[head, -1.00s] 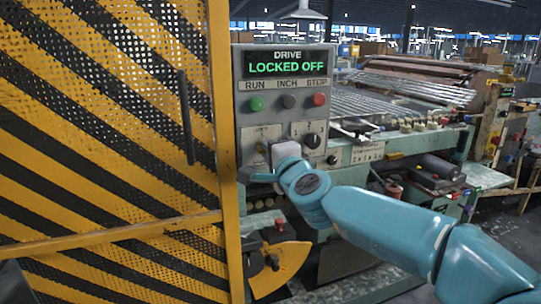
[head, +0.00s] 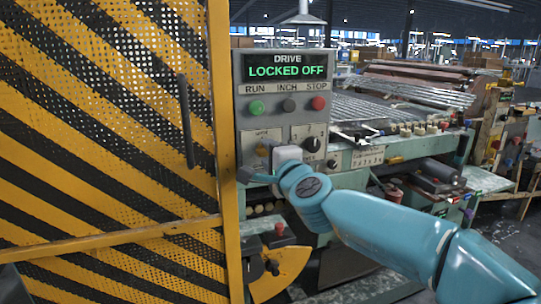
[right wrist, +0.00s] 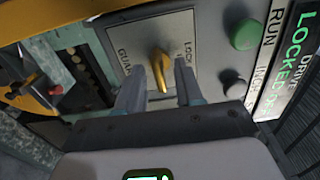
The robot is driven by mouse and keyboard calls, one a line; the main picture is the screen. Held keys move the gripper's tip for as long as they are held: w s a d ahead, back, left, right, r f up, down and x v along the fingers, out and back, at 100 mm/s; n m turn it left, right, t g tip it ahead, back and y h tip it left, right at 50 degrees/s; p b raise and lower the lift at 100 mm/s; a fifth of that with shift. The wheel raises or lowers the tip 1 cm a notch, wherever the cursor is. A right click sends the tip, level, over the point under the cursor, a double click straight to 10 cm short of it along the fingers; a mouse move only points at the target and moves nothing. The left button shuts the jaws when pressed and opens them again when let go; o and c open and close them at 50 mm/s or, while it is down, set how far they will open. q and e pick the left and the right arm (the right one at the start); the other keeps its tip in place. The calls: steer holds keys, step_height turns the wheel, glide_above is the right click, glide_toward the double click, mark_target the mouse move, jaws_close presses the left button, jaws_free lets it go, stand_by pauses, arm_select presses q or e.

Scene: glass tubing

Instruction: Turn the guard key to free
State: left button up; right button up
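The yellow guard key (right wrist: 160,65) stands out from a light plate (right wrist: 120,38) on the drive panel. The lettering beside it is partly hidden; I can read part of "GUARD" and "LOCK". In the right wrist view my right gripper (right wrist: 159,77) is open, with one finger on each side of the key and gaps between. In the head view the right gripper (head: 268,168) is at the panel's lower left, and the key (head: 262,150) shows just left of its pale body. The display (head: 288,72) reads "LOCKED OFF" in green. My left gripper is not in view.
Green (head: 257,107), dark (head: 289,105) and red (head: 318,103) buttons sit above the key. A black knob (head: 312,144) is right of it. A yellow-and-black striped mesh guard (head: 110,150) stands close on the left. Machinery with glass tubes (head: 400,88) lies behind.

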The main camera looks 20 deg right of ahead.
steer(key=s, duration=1.6)
steer(key=shift+s+d+p, duration=0.15)
steer(key=shift+d+p, duration=0.15)
steer(key=shift+p, duration=0.05)
